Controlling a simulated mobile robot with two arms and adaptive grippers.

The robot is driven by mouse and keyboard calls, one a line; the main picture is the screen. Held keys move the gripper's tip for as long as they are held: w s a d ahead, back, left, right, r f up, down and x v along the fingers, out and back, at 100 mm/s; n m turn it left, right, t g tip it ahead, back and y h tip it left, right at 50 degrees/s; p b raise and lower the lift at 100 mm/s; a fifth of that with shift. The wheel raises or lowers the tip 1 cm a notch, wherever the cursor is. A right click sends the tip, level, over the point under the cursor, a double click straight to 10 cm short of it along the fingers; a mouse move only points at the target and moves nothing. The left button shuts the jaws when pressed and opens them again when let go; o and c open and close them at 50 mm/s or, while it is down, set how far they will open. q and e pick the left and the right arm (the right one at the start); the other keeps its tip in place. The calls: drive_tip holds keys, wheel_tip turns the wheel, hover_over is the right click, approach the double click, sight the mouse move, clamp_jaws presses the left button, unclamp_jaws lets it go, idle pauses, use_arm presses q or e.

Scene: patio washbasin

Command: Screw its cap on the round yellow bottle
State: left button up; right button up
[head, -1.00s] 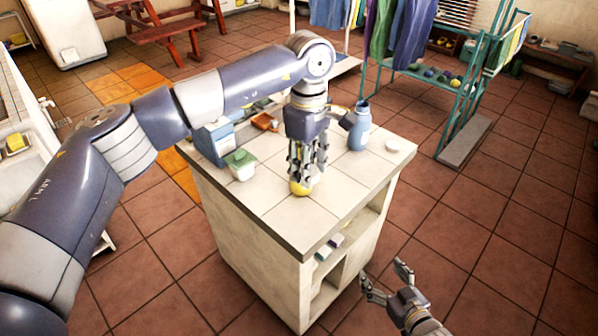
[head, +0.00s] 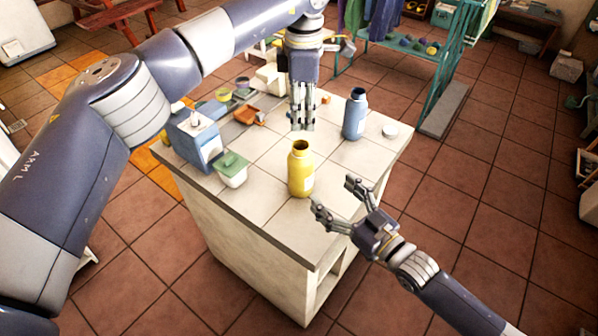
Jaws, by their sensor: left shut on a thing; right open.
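The round yellow bottle (head: 301,172) stands upright on the tiled counter (head: 270,208), with its dark mouth open and no cap on it. My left gripper (head: 302,127) points down just above and behind the bottle's mouth in the picture, apart from it. Its fingers are close together on something that they hide.
A blue bottle (head: 355,115) stands behind and right of the yellow one. A blue box (head: 195,140), a green-lidded white jar (head: 232,168) and an orange scoop-like item (head: 248,115) stand at left. The front of the counter is clear.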

sight(309, 173)
use_arm(q)
drive_tip(key=shift+w+a+f, duration=0.1)
drive_tip(key=shift+w+a, duration=0.1)
use_arm(e)
drive_tip(key=shift+w+a+f, duration=0.1)
drive_tip(key=shift+w+a, duration=0.15)
drive_tip(key=shift+w, duration=0.05)
drive_tip(key=x, duration=1.1)
drive_tip(key=shift+w+a, duration=0.25)
drive_tip(key=shift+w, duration=0.1)
drive_tip(key=shift+c, duration=0.6)
drive_tip(key=c, duration=1.5)
use_arm(q)
drive_tip(key=shift+f, duration=2.5)
drive_tip(key=shift+f, duration=0.1)
drive_tip(key=shift+f, duration=0.8)
drive_tip(key=shift+f, duration=0.55)
